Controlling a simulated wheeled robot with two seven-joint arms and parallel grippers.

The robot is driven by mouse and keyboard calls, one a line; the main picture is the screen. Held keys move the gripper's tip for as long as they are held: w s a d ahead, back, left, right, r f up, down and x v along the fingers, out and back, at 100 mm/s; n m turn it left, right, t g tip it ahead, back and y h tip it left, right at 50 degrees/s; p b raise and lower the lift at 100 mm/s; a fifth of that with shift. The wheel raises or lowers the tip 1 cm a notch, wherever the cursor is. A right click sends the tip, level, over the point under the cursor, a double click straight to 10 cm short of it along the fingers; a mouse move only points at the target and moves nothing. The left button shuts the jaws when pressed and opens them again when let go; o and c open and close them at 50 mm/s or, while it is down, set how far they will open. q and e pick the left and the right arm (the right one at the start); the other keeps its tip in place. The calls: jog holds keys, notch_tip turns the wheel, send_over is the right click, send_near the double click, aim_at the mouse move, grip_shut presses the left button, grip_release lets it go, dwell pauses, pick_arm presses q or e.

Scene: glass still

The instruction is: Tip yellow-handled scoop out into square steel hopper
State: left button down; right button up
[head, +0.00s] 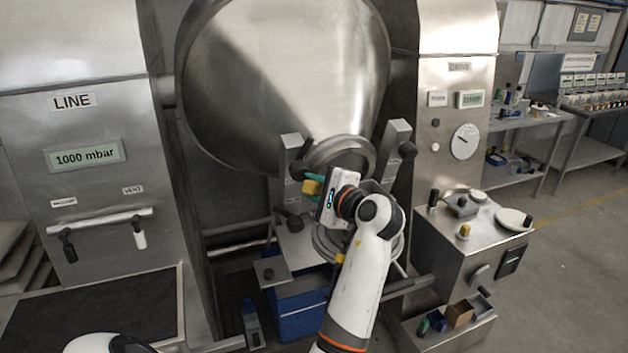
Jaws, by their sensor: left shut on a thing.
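My left gripper (320,186) is in the middle of the view, in front of the big steel vessel's round lower mouth. It is shut on a small yellow piece (311,187), which looks like the handle of the yellow-handled scoop. The scoop's bowl is not clearly visible, so I cannot tell its tilt or contents. A teal bit shows beside the fingers. I cannot clearly pick out the square steel hopper; my arm covers part of the area below the mouth. My right gripper is not in view.
The tilted steel vessel (290,75) hangs between two steel cabinets. Clamp arms with black knobs flank its mouth (343,155). A blue box (305,305) stands below. Floor is clear farther right.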

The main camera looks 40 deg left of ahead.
pick_arm(q)
jog(key=y+b, duration=0.1)
jog(key=d+m+y+b, duration=0.1)
jog(key=y, duration=0.1)
jog(key=shift+d+t, duration=0.1)
jog(key=shift+t, duration=0.2)
jog(key=shift+w+d+m+y+b, duration=0.1)
jog(key=shift+m+y+b, duration=0.3)
jog(key=shift+y+b, duration=0.5)
jog(key=y+b, duration=0.1)
jog(key=d+m+t+y+b, duration=0.1)
jog(key=b, duration=0.1)
jog(key=m+t+y+b, duration=0.1)
jog(key=shift+w+d+r+b, duration=0.1)
jog(key=shift+d+r+b, duration=0.15)
jog(key=shift+b, duration=0.15)
jog(key=m+t+b, duration=0.1)
jog(key=t+y+b, duration=0.1)
jog(key=b, duration=0.1)
jog(key=shift+d+f+m, duration=0.2)
jog(key=shift+d+m, duration=0.1)
jog(key=shift+m, duration=0.1)
